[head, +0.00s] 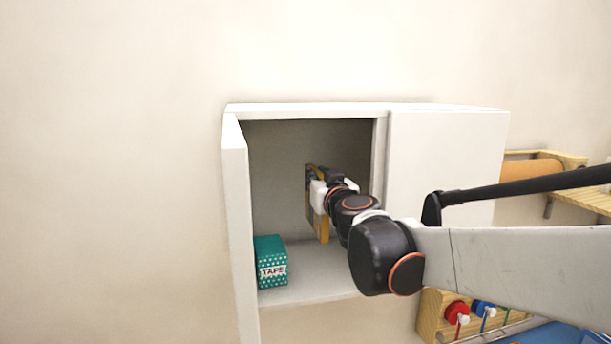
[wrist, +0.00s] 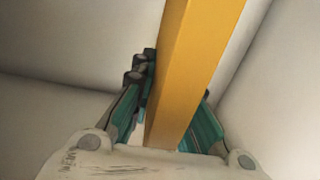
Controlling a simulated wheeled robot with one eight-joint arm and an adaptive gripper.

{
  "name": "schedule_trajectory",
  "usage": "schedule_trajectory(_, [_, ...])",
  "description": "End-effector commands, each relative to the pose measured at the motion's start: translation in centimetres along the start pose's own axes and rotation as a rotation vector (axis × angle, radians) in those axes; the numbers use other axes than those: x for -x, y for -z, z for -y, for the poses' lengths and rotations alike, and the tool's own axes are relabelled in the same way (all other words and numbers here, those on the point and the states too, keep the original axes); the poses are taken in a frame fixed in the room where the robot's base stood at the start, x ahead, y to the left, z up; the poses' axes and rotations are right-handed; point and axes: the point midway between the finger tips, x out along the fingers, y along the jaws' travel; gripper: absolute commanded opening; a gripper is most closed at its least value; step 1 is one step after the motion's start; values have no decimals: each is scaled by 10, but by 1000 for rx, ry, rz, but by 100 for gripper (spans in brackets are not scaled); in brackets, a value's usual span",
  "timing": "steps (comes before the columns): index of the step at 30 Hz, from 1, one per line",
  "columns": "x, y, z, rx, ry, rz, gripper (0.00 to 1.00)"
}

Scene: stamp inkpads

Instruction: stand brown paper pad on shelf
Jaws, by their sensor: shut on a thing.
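A flat yellow-brown pad (head: 323,228) stands upright inside the open left compartment of the white wall cabinet. My gripper (head: 314,190) reaches into the compartment and is shut on this pad. In the wrist view the pad (wrist: 195,65) runs between the two fingers of my gripper (wrist: 175,110), with its narrow edge towards the camera. The compartment's floor is the white shelf (head: 320,270). In the head view the pad's lower end is close to the shelf; I cannot tell whether it touches. My arm hides part of the pad.
A teal dotted box labelled TAPE (head: 271,262) stands at the shelf's left front. The cabinet's left door (head: 236,200) is swung open; the right door (head: 440,160) is closed. A wooden rack with red and blue spools (head: 457,310) is below right.

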Motion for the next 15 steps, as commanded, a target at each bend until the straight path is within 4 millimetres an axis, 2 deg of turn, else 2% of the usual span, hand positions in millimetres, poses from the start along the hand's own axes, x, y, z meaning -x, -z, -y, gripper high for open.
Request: schedule_trajectory(15, [0,-45,0,0,0,0,0])
